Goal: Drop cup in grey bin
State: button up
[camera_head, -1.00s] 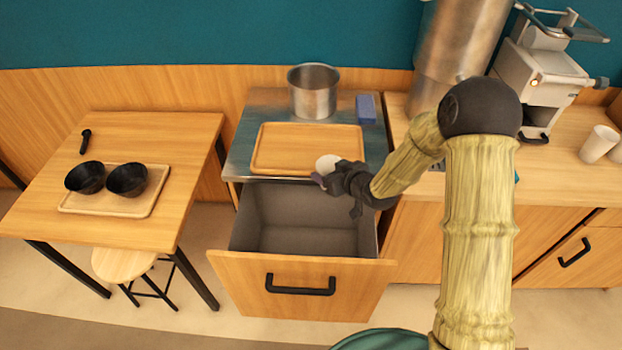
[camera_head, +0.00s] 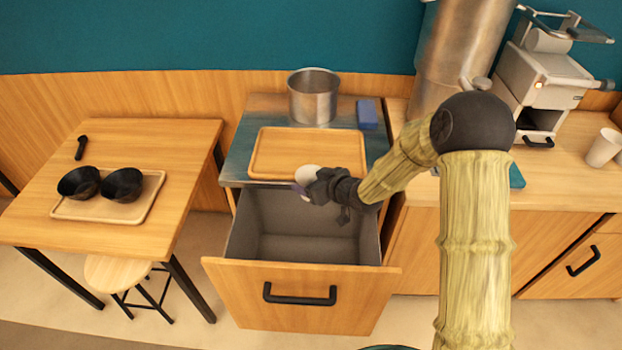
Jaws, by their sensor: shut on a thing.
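A white cup (camera_head: 308,174) is held at the end of my gripper (camera_head: 312,188). The gripper is shut on it, and its dark fingers hide part of the cup. The cup is over the back part of the grey bin (camera_head: 255,232), near the front edge of the metal counter. The grey bin is an open pull-out drawer with a wooden front (camera_head: 300,312) and a black handle. The part of the bin floor that shows looks empty.
A wooden tray (camera_head: 256,152) lies on the metal counter behind the bin, with a steel pot (camera_head: 313,100) and a blue block (camera_head: 366,115) beyond it. Another white cup (camera_head: 604,147) stands on the right counter near a machine (camera_head: 545,85). Two black bowls (camera_head: 122,184) sit at left.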

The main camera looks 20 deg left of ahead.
jog(key=shift+f+b, duration=0.7)
jog(key=shift+f, duration=0.75)
jog(key=o, duration=1.1)
jog(key=shift+d+r, duration=0.1)
jog(key=v, duration=1.7)
jog(key=shift+s, duration=0.2)
jog(key=shift+d, duration=0.1)
